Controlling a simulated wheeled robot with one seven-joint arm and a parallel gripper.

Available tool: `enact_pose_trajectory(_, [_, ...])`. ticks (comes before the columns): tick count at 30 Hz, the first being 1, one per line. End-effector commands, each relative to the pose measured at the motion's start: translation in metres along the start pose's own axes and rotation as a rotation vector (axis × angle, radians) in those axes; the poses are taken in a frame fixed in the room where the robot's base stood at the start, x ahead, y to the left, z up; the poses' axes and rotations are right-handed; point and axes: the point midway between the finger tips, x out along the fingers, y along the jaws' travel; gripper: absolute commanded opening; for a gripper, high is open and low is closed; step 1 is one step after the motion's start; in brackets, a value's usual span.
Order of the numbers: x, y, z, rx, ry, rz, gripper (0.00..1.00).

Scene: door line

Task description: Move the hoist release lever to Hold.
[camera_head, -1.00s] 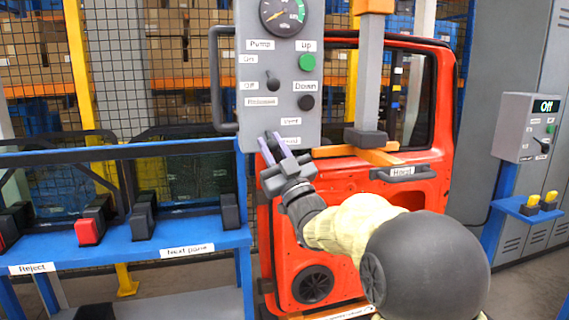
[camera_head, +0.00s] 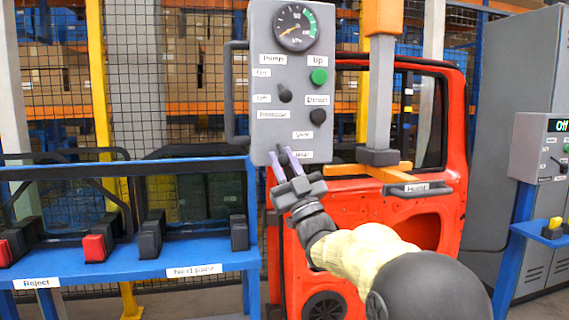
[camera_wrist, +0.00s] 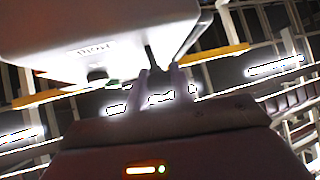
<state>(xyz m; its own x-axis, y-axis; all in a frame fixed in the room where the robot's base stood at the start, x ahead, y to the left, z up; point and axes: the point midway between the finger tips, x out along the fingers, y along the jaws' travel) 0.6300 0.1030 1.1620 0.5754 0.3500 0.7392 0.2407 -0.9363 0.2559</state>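The grey hoist control panel (camera_head: 262,135) hangs in the middle of the head view. The small dark release lever (camera_head: 283,156) is at its lower edge, beside the lower of two labels, which seem to read Vent and Hold (camera_head: 303,155). My gripper (camera_head: 282,158) is at this lever, its two pale purple fingers apart on either side of it. In the wrist view the dark lever (camera_wrist: 152,58) shows between the fingertips (camera_wrist: 160,75), with gaps visible. Whether a finger touches it, I cannot tell. The lever's exact setting is partly hidden by the fingers.
The panel also carries a gauge (camera_head: 295,27), a pump switch (camera_head: 284,93), a green Up button (camera_head: 319,76) and a black Down button (camera_head: 318,116). A red door (camera_head: 450,200) hangs behind. A blue rack (camera_head: 120,270) stands left, a grey cabinet (camera_head: 540,145) right.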

Motion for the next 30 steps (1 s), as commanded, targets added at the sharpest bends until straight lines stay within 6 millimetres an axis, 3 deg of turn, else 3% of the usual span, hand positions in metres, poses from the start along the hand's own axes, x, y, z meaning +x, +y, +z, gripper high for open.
enact_pose_trajectory(1, [-0.001,-0.001,0.002,0.001,-0.003,-0.002,0.30])
enact_pose_trajectory(3, [-0.001,-0.001,0.002,0.001,-0.003,-0.001,0.44])
enact_pose_trajectory(17, [-0.010,0.000,0.001,0.000,-0.002,0.000,0.44])
enact_pose_trajectory(30, [-0.084,0.000,0.002,-0.001,-0.004,0.000,0.44])
